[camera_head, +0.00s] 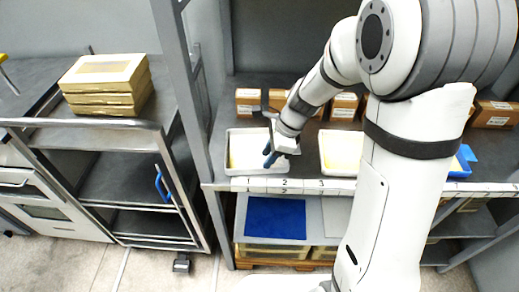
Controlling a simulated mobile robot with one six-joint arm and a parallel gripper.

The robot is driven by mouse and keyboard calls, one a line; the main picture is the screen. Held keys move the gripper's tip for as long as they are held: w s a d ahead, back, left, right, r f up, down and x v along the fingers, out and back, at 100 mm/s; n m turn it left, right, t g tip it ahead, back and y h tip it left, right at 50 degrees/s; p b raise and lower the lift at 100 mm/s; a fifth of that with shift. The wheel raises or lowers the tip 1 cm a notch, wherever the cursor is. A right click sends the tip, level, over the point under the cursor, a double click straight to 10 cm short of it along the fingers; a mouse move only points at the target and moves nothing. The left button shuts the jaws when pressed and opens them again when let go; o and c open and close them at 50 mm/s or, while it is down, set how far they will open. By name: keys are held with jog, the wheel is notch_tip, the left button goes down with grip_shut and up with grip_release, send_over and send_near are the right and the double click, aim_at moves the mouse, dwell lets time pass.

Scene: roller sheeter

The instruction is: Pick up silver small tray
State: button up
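A small whitish-silver tray (233,169) with a pale yellow inside sits on the shelf, at its front edge. A second similar tray (325,168) sits to its right, partly hidden behind my arm. I cannot tell which one is the silver small tray. My gripper (269,159) is over the right part of the left tray, its dark fingers pointing down and left. I cannot tell whether it touches the tray or how far the fingers are apart. I see nothing hanging from it.
Several brown boxes (247,101) stand behind the trays. A blue tray (461,166) is right of my arm. A blue sheet (275,218) and a grey flat piece (336,214) lie on the lower shelf. Stacked yellow boxes (104,80) are on the left cart. A grey post (186,80) stands left.

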aim_at(261, 168)
jog(key=x, duration=0.4)
jog(key=shift+s+r, duration=0.1)
jog(key=shift+s, duration=0.3)
jog(key=shift+a+f, duration=0.15)
jog(key=shift+f, duration=0.25)
grip_shut()
